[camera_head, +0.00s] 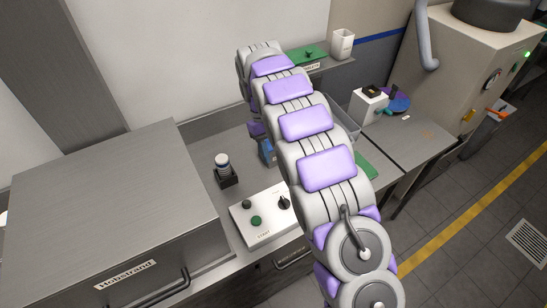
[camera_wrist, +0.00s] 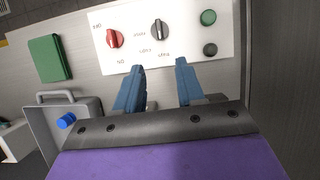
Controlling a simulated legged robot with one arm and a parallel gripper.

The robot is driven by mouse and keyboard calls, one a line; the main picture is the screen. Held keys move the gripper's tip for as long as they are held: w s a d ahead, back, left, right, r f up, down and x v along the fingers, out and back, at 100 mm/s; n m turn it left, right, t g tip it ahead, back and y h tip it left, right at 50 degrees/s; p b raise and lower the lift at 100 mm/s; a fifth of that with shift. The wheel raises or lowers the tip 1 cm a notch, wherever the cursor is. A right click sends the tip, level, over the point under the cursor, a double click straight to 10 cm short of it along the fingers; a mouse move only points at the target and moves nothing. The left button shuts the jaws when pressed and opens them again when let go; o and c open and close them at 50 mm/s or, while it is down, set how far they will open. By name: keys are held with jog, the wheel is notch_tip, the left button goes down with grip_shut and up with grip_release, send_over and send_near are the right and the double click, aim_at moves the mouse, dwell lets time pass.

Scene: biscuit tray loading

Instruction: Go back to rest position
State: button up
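My gripper (camera_wrist: 158,68) shows in the wrist view with its two blue fingers spread apart and nothing between them. Its fingertips are over the lower edge of a white control panel (camera_wrist: 185,48), which has a red knob (camera_wrist: 115,38), a black knob (camera_wrist: 159,29), a green button and a black button. I cannot tell whether the fingertips touch it. In the head view my arm reaches up and folds over, and only a bit of blue finger (camera_head: 267,151) shows beside it, above the steel counter. The panel (camera_head: 250,232) is partly hidden by my arm there.
A large steel box (camera_head: 105,205) with a handle stands left. A small bottle in a black holder (camera_head: 226,172) stands near the panel. A green pad (camera_wrist: 49,58) and a grey container (camera_wrist: 83,112) show in the wrist view. A machine (camera_head: 470,70) stands right.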

jog(key=shift+r, duration=0.25)
dwell(0.4)
